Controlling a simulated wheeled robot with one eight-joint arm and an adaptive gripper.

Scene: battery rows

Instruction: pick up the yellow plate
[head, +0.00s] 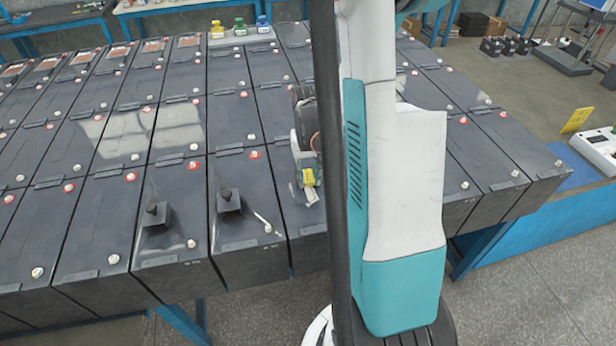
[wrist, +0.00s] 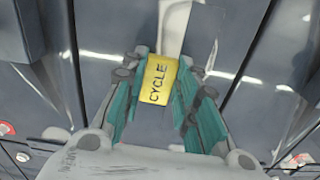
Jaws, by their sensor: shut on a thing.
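The yellow plate (wrist: 157,82) is marked "CYCLE" and sits between the two fingers of my gripper (wrist: 160,88) in the wrist view. The fingers touch it on its left and right edges, and the gripper is shut on it. In the head view the plate (head: 308,177) shows as a small yellow patch at my gripper (head: 307,172), just over the battery tops. My arm hides part of this area. Whether the plate is clear of the surface below, I cannot tell.
Rows of dark batteries (head: 110,205) fill the bench, with small terminals on top. A second yellow card (head: 577,120) stands by a white device (head: 598,148) at right.

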